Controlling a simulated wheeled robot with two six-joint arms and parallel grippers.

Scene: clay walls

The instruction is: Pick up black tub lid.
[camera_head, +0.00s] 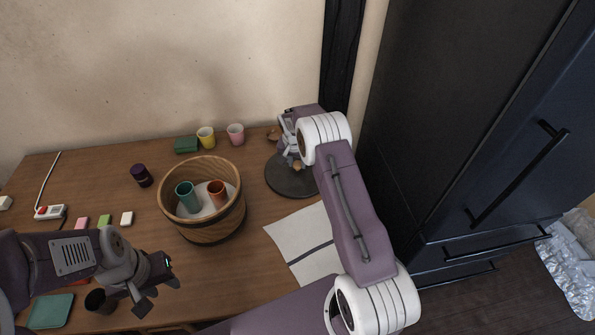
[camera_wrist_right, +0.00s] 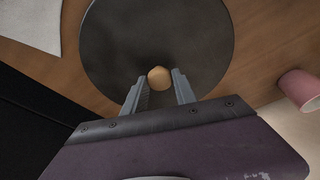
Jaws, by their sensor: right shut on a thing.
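The black tub lid (camera_head: 287,183) is a dark round disc with a small wooden knob. It lies at the back right of the wooden table, and I cannot tell whether it is raised at all. My right gripper (camera_head: 298,158) is over the lid, shut on its knob. In the right wrist view the lid (camera_wrist_right: 155,35) fills the top middle, with the knob (camera_wrist_right: 159,77) between the two fingers of my right gripper (camera_wrist_right: 159,88). My left gripper (camera_head: 158,284) is open and empty over the front left of the table.
A wooden tub (camera_head: 208,234) without a lid holds a teal cup (camera_head: 186,196) and an orange cup (camera_head: 217,194). Yellow (camera_head: 206,138) and pink (camera_head: 236,134) cups stand behind it. A white striped cloth (camera_head: 300,238) lies in front of the lid. A dark cabinet (camera_head: 470,130) stands right.

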